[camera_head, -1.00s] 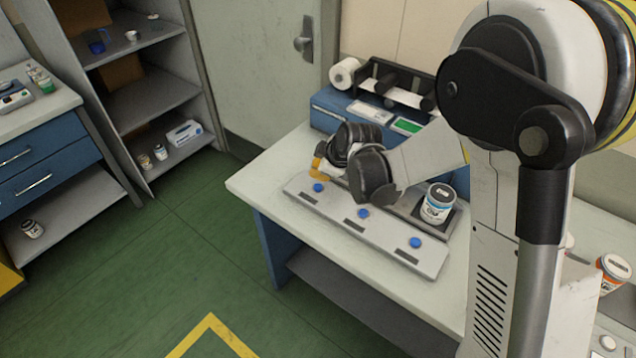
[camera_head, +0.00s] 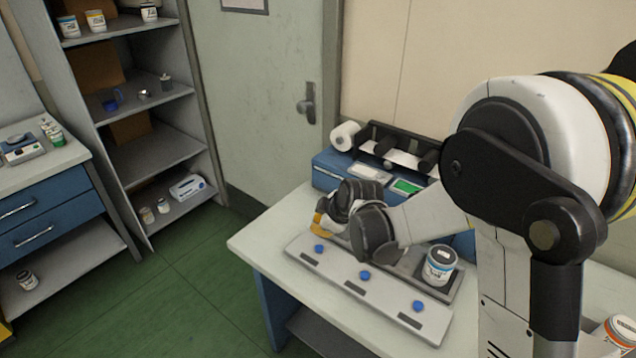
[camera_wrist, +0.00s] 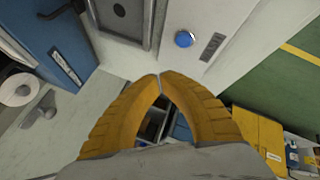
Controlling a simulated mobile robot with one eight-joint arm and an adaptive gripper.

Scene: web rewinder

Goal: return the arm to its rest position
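My arm reaches over the white table from the right. My gripper (camera_head: 318,222) shows as a small yellow-orange part at the arm's end, above the left end of the grey button panel (camera_head: 345,292); the wrist hides most of it. In the wrist view, my gripper's two yellow fingers (camera_wrist: 159,76) meet at the tips, with nothing held between them. A blue button (camera_wrist: 184,39) on the panel lies beyond the tips, apart from them.
The blue rewinder (camera_head: 327,176) with a white roll (camera_head: 345,135) stands behind my gripper. A white jar (camera_head: 440,264) stands on a dark plate to its right. An orange-labelled jar (camera_head: 618,331) is at far right. Shelves (camera_head: 160,140) stand left; green floor between is clear.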

